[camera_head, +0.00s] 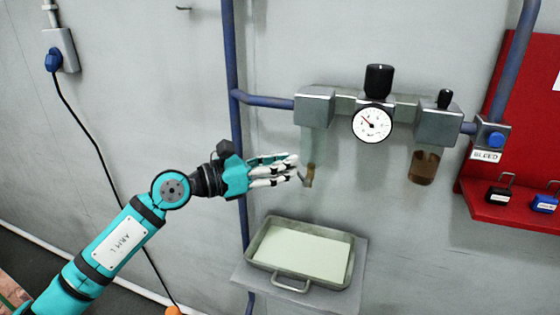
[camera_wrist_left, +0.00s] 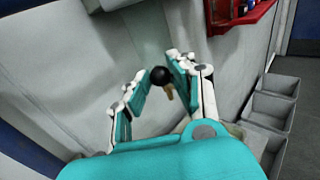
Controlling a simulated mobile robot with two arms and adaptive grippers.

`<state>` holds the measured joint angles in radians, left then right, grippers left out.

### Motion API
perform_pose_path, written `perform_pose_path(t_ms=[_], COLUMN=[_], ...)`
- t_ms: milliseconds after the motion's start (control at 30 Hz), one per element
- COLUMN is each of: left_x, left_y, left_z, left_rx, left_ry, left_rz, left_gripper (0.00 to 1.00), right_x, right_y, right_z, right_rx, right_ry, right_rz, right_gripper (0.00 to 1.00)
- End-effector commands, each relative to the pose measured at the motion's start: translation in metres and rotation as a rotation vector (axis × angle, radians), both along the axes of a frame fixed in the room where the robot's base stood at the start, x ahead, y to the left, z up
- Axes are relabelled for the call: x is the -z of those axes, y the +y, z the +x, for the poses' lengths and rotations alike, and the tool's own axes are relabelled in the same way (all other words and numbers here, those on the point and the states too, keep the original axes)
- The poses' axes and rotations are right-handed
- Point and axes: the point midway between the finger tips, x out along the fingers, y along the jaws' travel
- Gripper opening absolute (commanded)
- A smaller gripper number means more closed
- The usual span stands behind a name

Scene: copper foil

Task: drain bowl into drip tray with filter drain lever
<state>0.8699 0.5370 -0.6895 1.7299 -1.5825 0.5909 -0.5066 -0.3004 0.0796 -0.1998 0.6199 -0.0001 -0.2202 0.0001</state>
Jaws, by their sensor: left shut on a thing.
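The filter drain lever (camera_wrist_left: 160,76) shows a round black knob between my left gripper's fingertips in the left wrist view, with a brass-coloured bit beside it. My left gripper (camera_head: 296,172) is shut on the lever, just below the filter bowl (camera_head: 308,145). The bowl is clear and hangs under the left metal block. A brass-brown part (camera_head: 310,175) shows at its lower end, next to the fingertips; the fingers hide much of the lever. The drip tray (camera_head: 300,281) sits below on a shelf, with a pale, flat inside and a front handle. My right gripper is out of view.
A gauge (camera_head: 372,124) with a black knob sits mid-row on the wall. A second bowl (camera_head: 423,168) holding brown liquid hangs to its right. A red board (camera_head: 520,130) with padlocks is at the far right. Blue pipes run beside the units.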

Motion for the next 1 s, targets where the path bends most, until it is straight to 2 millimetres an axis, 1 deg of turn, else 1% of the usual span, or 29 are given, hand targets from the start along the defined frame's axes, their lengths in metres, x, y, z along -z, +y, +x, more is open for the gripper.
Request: perform_pose_path(t_ms=[33, 100, 200, 267, 433, 767, 800, 933, 967, 1000], left_x=[-0.011, -0.016, -0.02, -0.022, -0.018, -0.017, -0.017, -0.017, -0.017, -0.017], left_y=[-0.002, -0.005, -0.011, -0.015, -0.022, -0.023, -0.023, -0.023, -0.023, -0.023], left_z=[-0.001, -0.002, -0.004, -0.006, -0.008, -0.008, -0.008, -0.008, -0.008, -0.008], left_rx=[0.001, 0.002, 0.004, 0.005, 0.002, 0.001, 0.001, 0.001, 0.001, 0.001], left_ry=[-0.012, -0.032, -0.067, -0.091, -0.131, -0.137, -0.138, -0.138, -0.137, -0.137], left_rz=[0.041, 0.106, 0.212, 0.281, 0.411, 0.43, 0.429, 0.429, 0.429, 0.429], left_gripper=[0.0, 0.0, 0.0, 0.0, 0.0, 0.0, 0.26, 0.43, 0.45, 0.45], right_x=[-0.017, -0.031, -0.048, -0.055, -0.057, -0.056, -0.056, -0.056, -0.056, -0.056], right_y=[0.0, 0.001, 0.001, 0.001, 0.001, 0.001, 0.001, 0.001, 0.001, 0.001], right_z=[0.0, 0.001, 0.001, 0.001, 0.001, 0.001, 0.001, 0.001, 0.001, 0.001], right_rx=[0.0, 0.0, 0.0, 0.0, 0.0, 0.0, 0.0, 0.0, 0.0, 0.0], right_ry=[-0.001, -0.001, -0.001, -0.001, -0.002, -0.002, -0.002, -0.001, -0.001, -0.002], right_rz=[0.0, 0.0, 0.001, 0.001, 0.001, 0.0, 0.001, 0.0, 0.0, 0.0], right_gripper=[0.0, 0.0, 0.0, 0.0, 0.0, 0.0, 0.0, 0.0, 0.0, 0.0])
